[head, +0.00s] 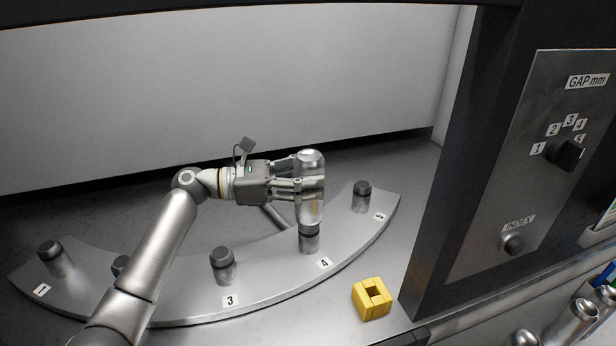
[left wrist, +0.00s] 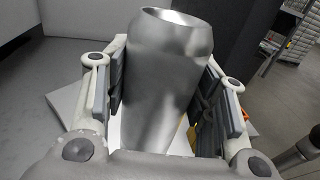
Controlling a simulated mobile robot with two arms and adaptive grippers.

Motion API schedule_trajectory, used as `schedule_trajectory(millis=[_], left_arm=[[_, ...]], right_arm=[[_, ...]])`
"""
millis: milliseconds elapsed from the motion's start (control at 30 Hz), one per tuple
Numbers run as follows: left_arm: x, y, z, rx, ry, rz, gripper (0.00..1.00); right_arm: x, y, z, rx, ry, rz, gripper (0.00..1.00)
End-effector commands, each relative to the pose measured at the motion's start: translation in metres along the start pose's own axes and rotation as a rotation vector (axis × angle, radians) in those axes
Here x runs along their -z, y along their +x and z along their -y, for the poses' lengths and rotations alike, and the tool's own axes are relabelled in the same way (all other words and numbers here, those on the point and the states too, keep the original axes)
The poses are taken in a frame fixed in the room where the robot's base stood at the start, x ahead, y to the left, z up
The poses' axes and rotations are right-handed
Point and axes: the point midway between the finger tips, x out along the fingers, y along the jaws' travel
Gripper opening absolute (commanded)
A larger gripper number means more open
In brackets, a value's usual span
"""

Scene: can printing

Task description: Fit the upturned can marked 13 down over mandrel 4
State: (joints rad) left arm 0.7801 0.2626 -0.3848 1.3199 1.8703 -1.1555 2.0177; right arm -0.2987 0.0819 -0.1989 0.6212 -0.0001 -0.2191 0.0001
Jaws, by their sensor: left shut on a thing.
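My left gripper (head: 302,181) is shut on a silver can (head: 310,212), holding it near upright with a round, recessed end up. In the left wrist view the can (left wrist: 165,85) sits between both finger pads. I cannot read a number on it. Mandrel 4 (head: 309,243), a metal post with a dark top, stands on the curved plate by label 4. The can's lower end appears just above the mandrel's dark top in the head view; I cannot tell whether they touch. My right gripper is not in view.
The curved plate (head: 262,262) also bears mandrel 3 (head: 223,265), mandrel 5 (head: 361,196) and mandrel 1 (head: 56,260); my left arm partly covers another. A yellow block (head: 372,298) lies right of the plate. A control panel (head: 535,160) stands right; several cans (head: 573,322) are at lower right.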

Motion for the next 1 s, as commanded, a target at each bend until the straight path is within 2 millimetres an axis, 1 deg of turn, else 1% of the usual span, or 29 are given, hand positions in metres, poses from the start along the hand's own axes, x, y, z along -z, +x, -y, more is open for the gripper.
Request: schedule_trajectory(millis=[400, 1000], left_arm=[[-0.0010, -0.0001, 0.0004, 0.005, 0.001, 0.000, 0.42], [-0.0008, 0.0000, 0.0004, 0.005, 0.001, 0.000, 0.42]], right_arm=[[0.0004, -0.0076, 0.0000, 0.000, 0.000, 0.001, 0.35], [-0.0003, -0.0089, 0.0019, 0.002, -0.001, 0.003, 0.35]])
